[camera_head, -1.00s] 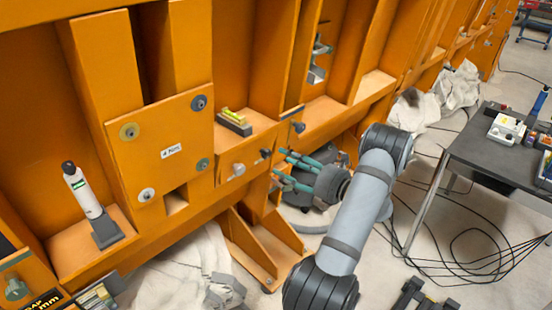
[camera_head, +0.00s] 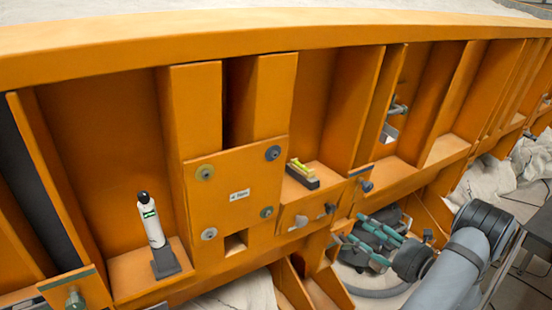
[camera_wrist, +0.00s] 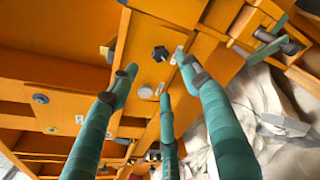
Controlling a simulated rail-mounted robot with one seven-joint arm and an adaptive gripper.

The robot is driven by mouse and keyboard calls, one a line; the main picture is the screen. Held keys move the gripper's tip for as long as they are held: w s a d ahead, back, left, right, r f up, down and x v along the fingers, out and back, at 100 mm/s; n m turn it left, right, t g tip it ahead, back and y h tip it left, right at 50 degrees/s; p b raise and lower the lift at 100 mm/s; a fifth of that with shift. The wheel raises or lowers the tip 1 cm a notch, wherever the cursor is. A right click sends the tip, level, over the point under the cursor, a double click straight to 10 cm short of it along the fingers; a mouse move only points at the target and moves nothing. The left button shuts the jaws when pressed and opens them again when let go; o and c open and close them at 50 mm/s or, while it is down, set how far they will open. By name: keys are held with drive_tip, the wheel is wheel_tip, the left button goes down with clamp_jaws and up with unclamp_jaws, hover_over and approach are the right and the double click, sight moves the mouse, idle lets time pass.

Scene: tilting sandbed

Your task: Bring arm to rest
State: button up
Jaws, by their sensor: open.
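My gripper (camera_head: 352,229) has teal fingers with dark tips and is at the right in the head view, in front of the orange frame's lower edge. In the wrist view my gripper (camera_wrist: 158,76) has its fingers spread, with nothing between them. A black knob (camera_wrist: 160,53) and a pale round disc (camera_wrist: 145,92) on the orange frame (camera_wrist: 190,10) show beyond the fingertips. The black knob (camera_head: 331,208) is also just left of the fingertips in the head view. I cannot tell how far the tips are from the frame. My arm comes in from the lower right.
The orange frame (camera_head: 120,55) with its deep ribs fills most of the head view. A white bottle (camera_head: 151,222) stands on a lower ledge at left. A yellow-topped block (camera_head: 302,174) sits on another ledge. A dark table (camera_head: 541,223) stands at the right edge. Pale cloth (camera_head: 480,181) lies behind my arm.

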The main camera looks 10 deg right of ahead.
sight(333, 211)
drive_tip(key=x, duration=1)
drive_tip(key=shift+w+a, duration=0.2)
drive_tip(key=shift+w, duration=0.05)
